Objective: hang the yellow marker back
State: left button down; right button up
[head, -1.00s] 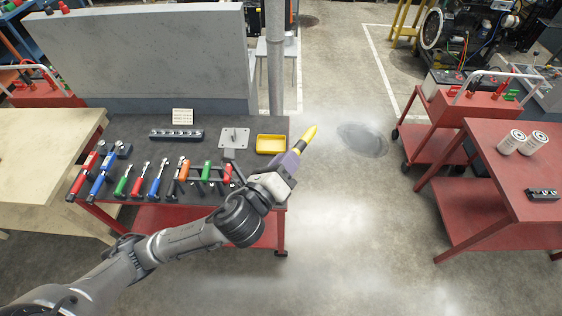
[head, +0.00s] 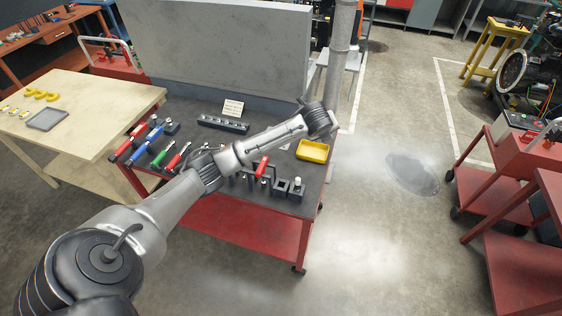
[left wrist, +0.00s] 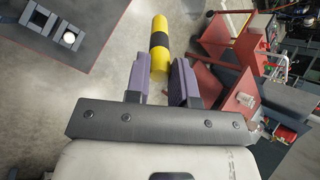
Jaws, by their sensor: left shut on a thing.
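The yellow marker (left wrist: 159,60), with a black band, is between the purple fingers of my left gripper (left wrist: 157,82) in the left wrist view. The gripper is shut on it, and the marker points away from the gripper, over the floor. In the head view my left arm reaches across the dark-topped red table (head: 245,212); the fingers and marker do not show there. My right gripper is out of view.
A yellow tray (head: 313,151), a black socket strip (head: 222,124) and several tools lie on the table. A grey panel (head: 220,50) and a pole (head: 342,60) stand behind. A wooden table (head: 80,125) is at left, a red cart (head: 520,160) at right. Floor between is open.

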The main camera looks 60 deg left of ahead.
pick_arm(q)
jog(key=s+a+f+n+g+h, duration=0.1)
jog(key=s+a+f+g+h, duration=0.1)
jog(key=f, duration=0.6)
jog(key=s+a+f+n+g+h, duration=0.1)
jog(key=s+a+f+g+h, duration=0.1)
jog(key=s+a+f+g, duration=0.3)
jog(key=s+a+f, duration=0.2)
jog(key=s+f, duration=0.1)
jog(key=shift+s+f+b, duration=0.15)
jog(key=shift+s+b, duration=0.15)
jog(key=shift+s, duration=0.1)
notch_tip(320, 180, down, 7)
jog(key=b, duration=0.6)
jog(key=shift+f, duration=0.2)
jog(key=shift+f+b, duration=0.35)
jog(key=shift+f, duration=0.1)
